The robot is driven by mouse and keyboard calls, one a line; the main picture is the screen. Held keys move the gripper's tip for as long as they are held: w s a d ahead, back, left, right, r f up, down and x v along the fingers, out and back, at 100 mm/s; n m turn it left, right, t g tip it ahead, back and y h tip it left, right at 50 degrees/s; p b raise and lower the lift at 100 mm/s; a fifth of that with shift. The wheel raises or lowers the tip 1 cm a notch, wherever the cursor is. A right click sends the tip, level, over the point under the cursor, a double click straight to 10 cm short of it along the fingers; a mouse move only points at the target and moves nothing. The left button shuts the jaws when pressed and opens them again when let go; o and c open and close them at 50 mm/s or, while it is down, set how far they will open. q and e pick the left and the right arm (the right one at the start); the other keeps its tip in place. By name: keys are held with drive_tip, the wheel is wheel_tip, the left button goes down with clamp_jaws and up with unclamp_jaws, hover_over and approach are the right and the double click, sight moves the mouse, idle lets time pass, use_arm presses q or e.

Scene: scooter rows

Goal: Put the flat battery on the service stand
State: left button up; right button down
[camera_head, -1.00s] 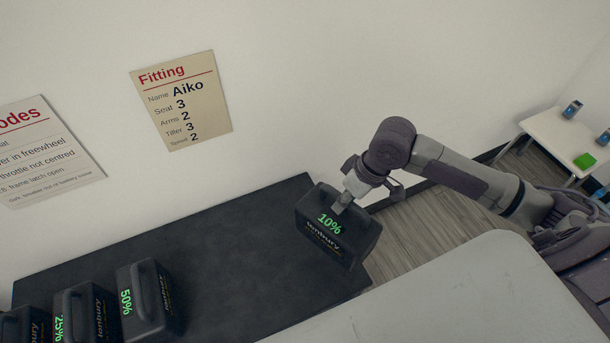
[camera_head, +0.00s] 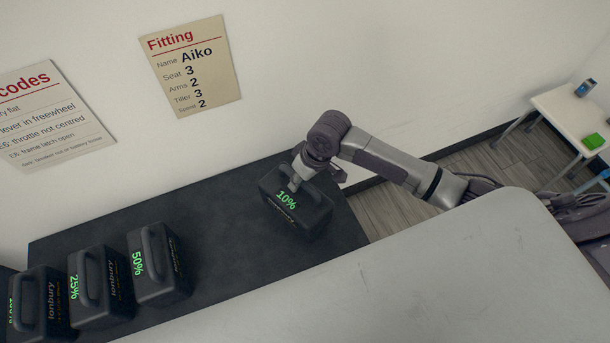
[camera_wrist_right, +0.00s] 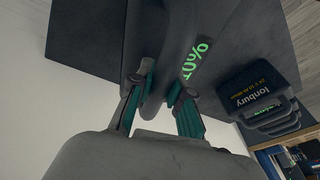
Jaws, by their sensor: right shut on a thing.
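A black battery (camera_head: 297,213) with a green 10% readout is at the right end of the dark bench top (camera_head: 225,225) in the head view. My right gripper (camera_head: 297,184) is shut on its handle from above. In the right wrist view the two teal-lined fingers (camera_wrist_right: 162,100) close on the battery's handle (camera_wrist_right: 165,50), and part of the readout shows beside them. I cannot tell whether the battery's underside touches the bench. No service stand is identifiable. My left gripper is not in view.
A row of batteries reading 50% (camera_head: 160,265), 25% (camera_head: 103,290) and another at the far left (camera_head: 42,305) stands on the bench. A pale surface (camera_head: 400,280) lies in front. A small white table (camera_head: 570,120) with a green item stands at the far right.

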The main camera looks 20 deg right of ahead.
sight(300, 189)
drive_tip(key=shift+f, duration=1.5)
drive_tip(key=c, duration=1.1)
unclamp_jaws()
drive_tip(key=shift+s+f, duration=0.15)
drive_tip(key=v, duration=1.2)
